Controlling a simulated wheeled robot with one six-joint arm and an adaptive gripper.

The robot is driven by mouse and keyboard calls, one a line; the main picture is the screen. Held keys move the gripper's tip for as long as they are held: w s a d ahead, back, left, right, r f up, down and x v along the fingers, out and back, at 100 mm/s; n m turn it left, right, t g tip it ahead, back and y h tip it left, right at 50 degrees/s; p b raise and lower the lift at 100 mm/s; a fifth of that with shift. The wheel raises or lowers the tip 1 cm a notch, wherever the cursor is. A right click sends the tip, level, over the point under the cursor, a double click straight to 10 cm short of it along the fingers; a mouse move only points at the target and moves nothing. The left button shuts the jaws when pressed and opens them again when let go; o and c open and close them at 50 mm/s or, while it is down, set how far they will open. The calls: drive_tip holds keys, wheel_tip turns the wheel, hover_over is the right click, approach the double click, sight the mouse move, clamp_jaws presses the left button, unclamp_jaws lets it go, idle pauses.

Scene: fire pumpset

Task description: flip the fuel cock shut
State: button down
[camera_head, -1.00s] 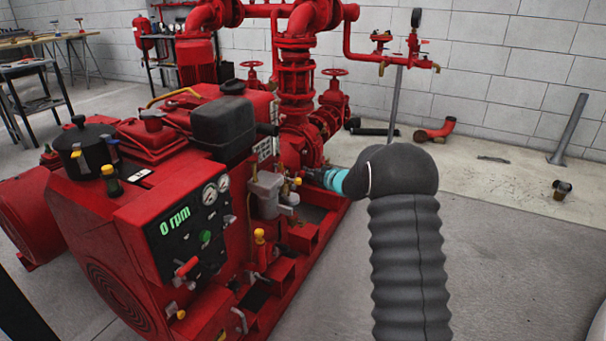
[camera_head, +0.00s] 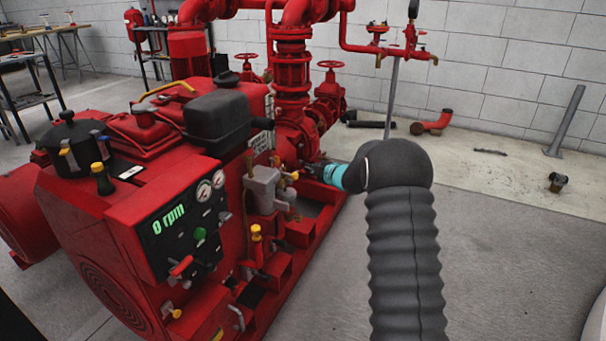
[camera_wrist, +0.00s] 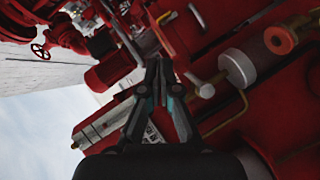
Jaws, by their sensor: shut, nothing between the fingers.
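My gripper (camera_head: 303,164) is at the far end of my dark sleeved arm, beside the engine's right side, close to a grey metal unit (camera_head: 264,186). In the wrist view my gripper (camera_wrist: 160,72) has its fingers together and empty, in front of red engine parts. A small yellow-tipped part (camera_head: 294,176) sits at the grey unit's right, near the gripper. A yellow-topped red fitting (camera_head: 256,234) stands lower on the engine side. I cannot tell which small part is the fuel cock, or its position. Whether the fingers touch anything is unclear.
The red engine (camera_head: 115,215) carries a control panel (camera_head: 185,225) reading 0 rpm and a black tank (camera_head: 217,122). Red pump pipework (camera_head: 293,70) stands behind. In the wrist view a pale cylinder (camera_wrist: 238,68) and a brass pipe lie right of the fingers.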

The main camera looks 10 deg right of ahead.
drive_tip(key=shift+s+a+f+b, duration=0.3)
drive_tip(key=shift+s+a+b, duration=0.3)
drive_tip(key=shift+b, duration=0.2)
drive_tip(key=shift+d+r, duration=0.1)
drive_tip(key=s+d+r+p, duration=0.2)
drive_tip(key=s+d+r, duration=0.4)
drive_tip(key=d+r, duration=0.2)
drive_tip(key=shift+s+d+p, duration=0.3)
drive_tip(key=shift+d, duration=0.35)
drive_tip(key=shift+f, duration=0.1)
